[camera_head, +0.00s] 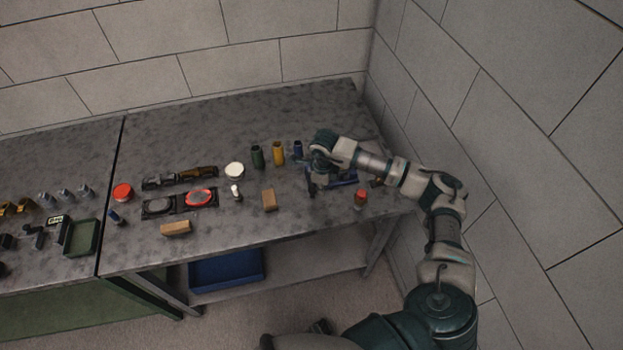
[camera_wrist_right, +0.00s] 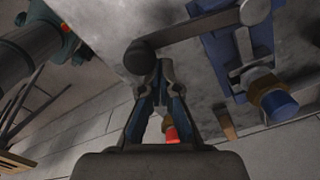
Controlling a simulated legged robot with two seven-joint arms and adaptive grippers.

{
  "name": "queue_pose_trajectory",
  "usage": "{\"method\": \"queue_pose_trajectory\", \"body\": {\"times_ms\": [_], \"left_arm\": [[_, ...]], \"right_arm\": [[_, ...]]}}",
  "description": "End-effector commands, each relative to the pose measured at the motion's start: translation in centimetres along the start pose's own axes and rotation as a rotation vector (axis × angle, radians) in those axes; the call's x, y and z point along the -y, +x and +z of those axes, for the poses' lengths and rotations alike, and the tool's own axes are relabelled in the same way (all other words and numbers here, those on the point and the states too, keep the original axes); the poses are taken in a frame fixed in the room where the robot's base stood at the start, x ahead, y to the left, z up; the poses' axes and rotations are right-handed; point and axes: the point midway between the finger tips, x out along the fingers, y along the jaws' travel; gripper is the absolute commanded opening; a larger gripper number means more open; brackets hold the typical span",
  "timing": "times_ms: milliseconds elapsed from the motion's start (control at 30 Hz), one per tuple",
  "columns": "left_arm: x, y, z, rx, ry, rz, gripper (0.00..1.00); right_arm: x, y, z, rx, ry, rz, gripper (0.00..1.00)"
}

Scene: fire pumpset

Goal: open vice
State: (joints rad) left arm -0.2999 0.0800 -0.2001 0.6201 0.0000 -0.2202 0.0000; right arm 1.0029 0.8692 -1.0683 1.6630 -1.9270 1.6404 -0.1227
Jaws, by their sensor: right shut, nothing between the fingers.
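The blue vice (camera_head: 344,180) sits near the right end of the grey workbench, partly hidden by my right arm. In the right wrist view its blue body (camera_wrist_right: 222,55) fills the upper right. A grey handle bar (camera_wrist_right: 190,33) with rounded ends crosses in front of the body. My right gripper (camera_head: 312,186) points down beside the vice's left side. In the right wrist view its fingers (camera_wrist_right: 160,68) are shut and empty. Their tips are close to the bar's left rounded end; I cannot tell whether they touch. My left gripper is not in view.
A red-topped jar (camera_head: 361,198) stands right of the vice, near the front edge. Green (camera_head: 257,157), yellow (camera_head: 278,153) and blue (camera_head: 298,149) cylinders stand behind it to the left. A wooden block (camera_head: 269,200) lies left of it. Walls stand behind and right of the bench.

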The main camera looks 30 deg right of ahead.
Motion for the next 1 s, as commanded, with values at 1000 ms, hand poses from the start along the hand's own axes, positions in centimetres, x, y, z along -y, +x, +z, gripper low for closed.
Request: {"method": "queue_pose_trajectory", "body": {"times_ms": [1000], "left_arm": [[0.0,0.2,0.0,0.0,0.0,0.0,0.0]], "right_arm": [[-1.7,0.0,2.8,0.003,-0.005,0.0,0.0]]}}
